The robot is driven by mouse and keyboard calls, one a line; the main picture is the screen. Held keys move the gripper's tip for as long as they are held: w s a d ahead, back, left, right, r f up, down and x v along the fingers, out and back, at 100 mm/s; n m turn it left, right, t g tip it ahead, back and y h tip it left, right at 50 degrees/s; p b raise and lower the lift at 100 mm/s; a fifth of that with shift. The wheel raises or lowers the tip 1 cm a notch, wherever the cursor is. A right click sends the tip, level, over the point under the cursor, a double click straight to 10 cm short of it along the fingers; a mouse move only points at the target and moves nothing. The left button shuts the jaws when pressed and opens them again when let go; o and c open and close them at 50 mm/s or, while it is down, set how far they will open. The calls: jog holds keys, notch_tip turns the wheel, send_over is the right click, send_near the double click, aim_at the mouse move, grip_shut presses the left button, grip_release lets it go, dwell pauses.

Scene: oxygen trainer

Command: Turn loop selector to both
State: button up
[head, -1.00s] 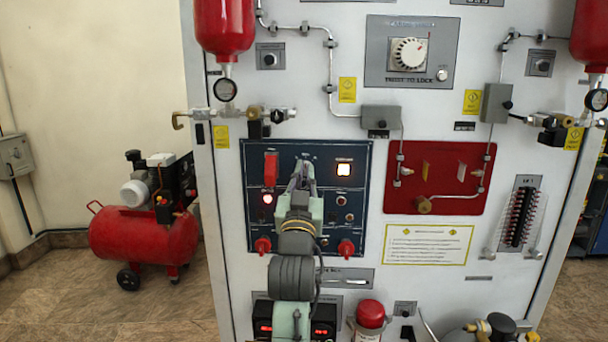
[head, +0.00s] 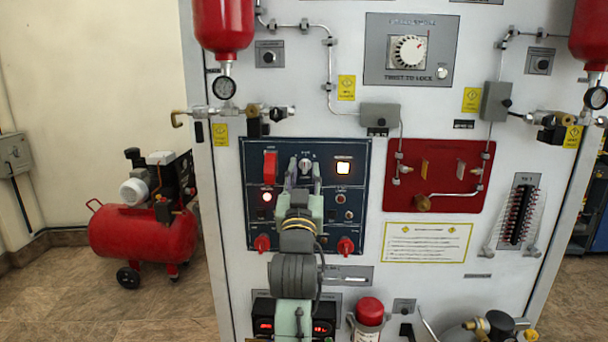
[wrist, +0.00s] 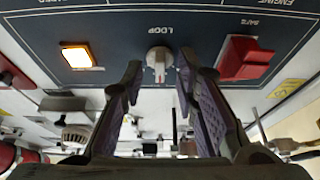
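The loop selector (head: 305,166) is a small pale knob at the top middle of the dark blue panel (head: 262,153). In the wrist view the knob (wrist: 159,62) sits under the word LOOP, and its grip bar stands roughly upright in the picture. The small marks around it are too small to read. My gripper (head: 303,172) is open just in front of the panel. In the wrist view its two fingers (wrist: 160,72) stand apart to either side of the knob, with visible gaps. Nothing is held.
A red guarded switch (head: 270,166) is left of the knob, and a lit square lamp (head: 343,168) is right of it. Red knobs (head: 262,243) line the panel's lower edge. A red plate with piping (head: 440,185) lies to the right.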

jog(key=v, duration=1.2)
